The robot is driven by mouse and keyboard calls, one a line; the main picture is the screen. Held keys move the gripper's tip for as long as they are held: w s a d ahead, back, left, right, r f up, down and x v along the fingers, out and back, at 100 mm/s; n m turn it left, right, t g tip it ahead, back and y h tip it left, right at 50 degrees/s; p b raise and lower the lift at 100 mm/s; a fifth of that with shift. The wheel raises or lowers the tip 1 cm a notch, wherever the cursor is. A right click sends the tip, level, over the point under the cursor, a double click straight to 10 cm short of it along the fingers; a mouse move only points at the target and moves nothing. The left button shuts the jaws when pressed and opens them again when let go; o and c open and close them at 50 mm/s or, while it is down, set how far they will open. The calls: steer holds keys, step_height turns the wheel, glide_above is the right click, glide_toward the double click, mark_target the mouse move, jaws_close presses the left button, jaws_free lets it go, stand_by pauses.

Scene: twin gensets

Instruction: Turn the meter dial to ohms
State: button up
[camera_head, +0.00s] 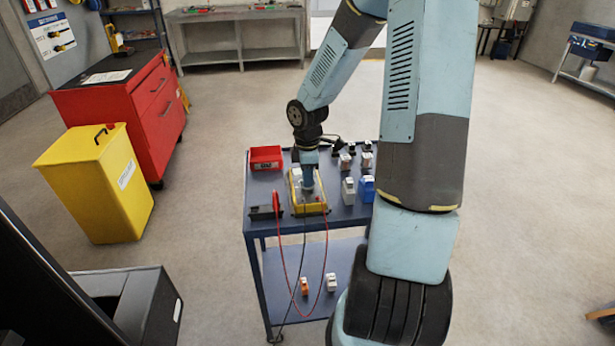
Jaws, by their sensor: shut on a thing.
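The meter (311,209) is a yellow-edged box lying on the top shelf of a blue cart (335,219). My gripper (308,186) points down onto the meter's face from above. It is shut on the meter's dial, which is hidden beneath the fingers. The dial's setting and markings cannot be read from here. A red lead and a black lead (304,255) run from the meter's near side and hang over the cart's front edge.
A red bin (265,158) stands at the cart's back left. White and blue bottles (348,190) stand right of the meter. A black holder (262,212) sits at the front left.

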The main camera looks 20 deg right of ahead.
steer(key=shift+m, duration=0.4)
jaws_close()
steer(key=m, duration=1.3)
steer(key=shift+m, duration=2)
steer(key=o, duration=0.7)
jaws_free()
